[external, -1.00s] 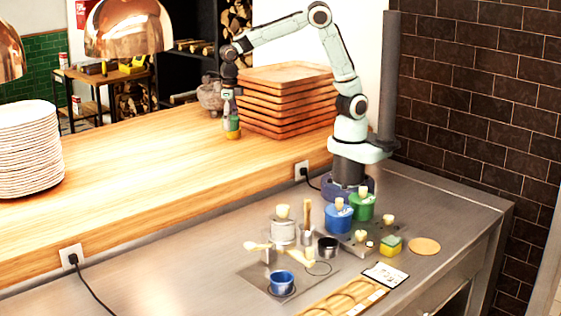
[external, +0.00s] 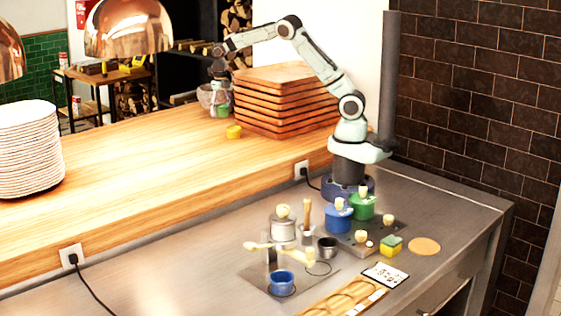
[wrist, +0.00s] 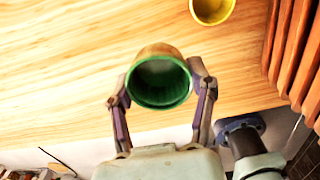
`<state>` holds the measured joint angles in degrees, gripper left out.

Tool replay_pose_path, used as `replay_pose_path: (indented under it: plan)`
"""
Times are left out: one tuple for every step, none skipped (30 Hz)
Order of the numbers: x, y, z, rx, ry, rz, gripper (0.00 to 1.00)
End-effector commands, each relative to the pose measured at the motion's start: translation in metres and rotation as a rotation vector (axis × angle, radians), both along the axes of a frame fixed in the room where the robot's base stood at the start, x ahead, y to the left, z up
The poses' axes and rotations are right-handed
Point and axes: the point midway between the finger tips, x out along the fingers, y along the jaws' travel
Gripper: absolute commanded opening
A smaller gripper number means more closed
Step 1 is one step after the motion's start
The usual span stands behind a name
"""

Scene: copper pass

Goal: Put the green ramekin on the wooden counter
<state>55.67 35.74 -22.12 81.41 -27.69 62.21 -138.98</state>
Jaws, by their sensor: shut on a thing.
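The green ramekin (external: 222,112) is at the far end of the wooden counter (external: 130,165), left of the stacked wooden trays. My gripper (external: 221,103) is shut on it from above. In the wrist view the ramekin (wrist: 159,88) sits between my two fingers, with its green inside showing. I cannot tell whether its base touches the counter or hangs just above it. A yellow ramekin (external: 234,131) stands on the counter, nearer the camera and apart from the green one. It also shows at the top of the wrist view (wrist: 211,8).
The tray stack (external: 285,103) is close on the right. A grey stone bowl (external: 207,98) is just behind my gripper. White plates (external: 28,150) stand at the counter's left. The middle of the counter is clear. Pots and a blue cup (external: 282,283) are on the steel bench.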

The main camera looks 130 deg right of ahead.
Motion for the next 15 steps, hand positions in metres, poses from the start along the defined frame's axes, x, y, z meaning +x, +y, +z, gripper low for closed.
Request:
replay_pose_path:
  plan:
    - [0.005,-0.014,-0.008,0.001,0.0,-0.002,0.18]
    - [0.007,-0.02,-0.013,0.003,0.0,-0.003,0.18]
    - [0.01,-0.026,-0.023,0.004,0.002,-0.002,0.18]
    - [0.012,-0.03,-0.03,0.004,0.001,-0.002,0.18]
    - [0.015,-0.035,-0.035,0.004,0.0,0.0,0.18]
    - [0.017,-0.04,-0.042,0.003,0.001,0.0,0.18]
    - [0.019,-0.044,-0.046,0.002,0.0,-0.001,0.18]
    - [0.02,-0.047,-0.05,0.002,0.0,-0.001,0.18]
    - [0.022,-0.05,-0.054,0.001,0.0,0.0,0.18]
    - [0.023,-0.052,-0.057,0.001,0.0,0.0,0.18]
    - [0.024,-0.053,-0.058,0.0,0.0,0.0,0.18]
    - [0.024,-0.055,-0.06,-0.001,0.0,0.0,0.18]
    - [0.024,-0.056,-0.061,-0.001,0.0,0.0,0.18]
    - [0.025,-0.057,-0.063,0.0,0.0,0.0,0.18]
    - [0.026,-0.059,-0.065,-0.001,0.0,0.0,0.18]
